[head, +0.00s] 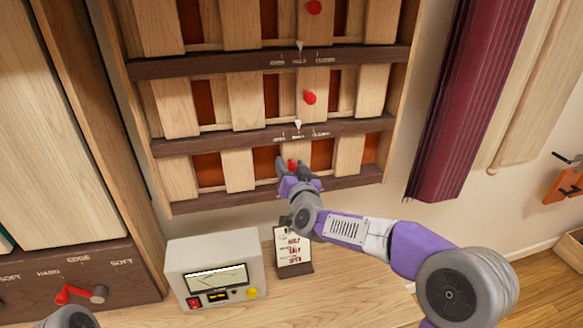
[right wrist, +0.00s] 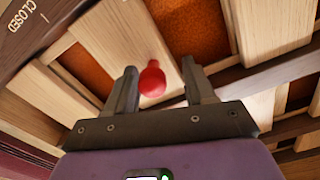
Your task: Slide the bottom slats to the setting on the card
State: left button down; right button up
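The bottom slats (head: 238,170) are pale wood strips with orange-brown gaps showing between them. Their red knob (head: 292,165) is partly hidden by my right gripper (head: 294,172). In the right wrist view the red knob (right wrist: 152,80) sits between the two spread fingertips of my right gripper (right wrist: 161,80), nearer the left finger, with gaps beside it. The card (head: 294,250) stands on the bench below; its red words appear to read HALF, HALF, OPEN from top to bottom. The marked rail (head: 220,137) above the bottom slats carries a small lettered scale. My left gripper is out of view.
The middle slats (head: 245,98) have their own red knob (head: 309,97). A white meter box (head: 215,267) stands on the bench left of the card. A dark red folded curtain (head: 465,100) hangs to the right. The bench right of the card is clear.

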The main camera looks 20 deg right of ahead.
jog(key=shift+s+d, duration=0.1)
jog(key=s, duration=0.7)
jog(key=shift+s+a, duration=0.2)
